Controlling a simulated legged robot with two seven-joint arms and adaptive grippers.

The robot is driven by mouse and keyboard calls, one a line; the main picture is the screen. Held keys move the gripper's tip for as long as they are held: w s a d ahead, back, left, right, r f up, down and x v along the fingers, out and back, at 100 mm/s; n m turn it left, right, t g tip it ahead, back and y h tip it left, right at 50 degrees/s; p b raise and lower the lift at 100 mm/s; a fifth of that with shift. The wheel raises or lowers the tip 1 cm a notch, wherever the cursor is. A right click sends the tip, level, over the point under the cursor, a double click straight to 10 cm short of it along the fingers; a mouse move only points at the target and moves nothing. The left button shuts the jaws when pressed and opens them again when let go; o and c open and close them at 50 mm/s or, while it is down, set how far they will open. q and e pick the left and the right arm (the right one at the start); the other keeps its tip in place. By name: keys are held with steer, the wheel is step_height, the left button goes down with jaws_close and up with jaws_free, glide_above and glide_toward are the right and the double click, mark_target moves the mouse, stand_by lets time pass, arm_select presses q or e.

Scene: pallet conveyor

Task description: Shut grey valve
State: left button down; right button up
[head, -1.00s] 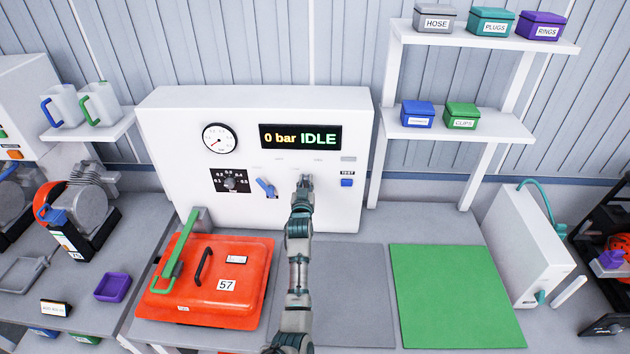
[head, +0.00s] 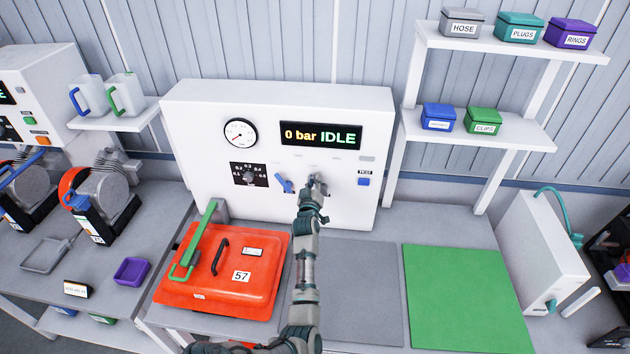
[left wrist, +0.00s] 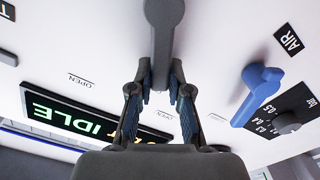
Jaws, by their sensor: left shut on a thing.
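The grey valve (head: 320,178) is on the white panel, to the right of the blue valve (head: 284,185). In the left wrist view the grey valve's handle (left wrist: 163,40) runs down from the top edge to between my fingers. My left gripper (head: 314,191) is at the grey valve in the head view. Its two fingers (left wrist: 160,90) are shut on the handle in the left wrist view. The handle's lower end is narrow between the fingers. My right gripper is not in view.
The panel's display (head: 320,135) reads "0 bar IDLE". A dial (head: 248,174) and a blue button (head: 363,182) are on the panel. An orange case (head: 215,285) with a green handle stands at the left front. A green mat (head: 463,300) lies clear at right.

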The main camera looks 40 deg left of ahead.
arm_select(q)
steer(key=shift+d+f, duration=0.15)
steer(key=shift+f, duration=0.4)
steer(key=c, duration=1.2)
jaws_free()
steer(key=shift+w, duration=0.1)
steer(key=shift+o, duration=0.6)
steer(key=shift+w+a+r, duration=0.1)
steer(key=shift+w+a, duration=0.1)
steer(key=v, duration=1.2)
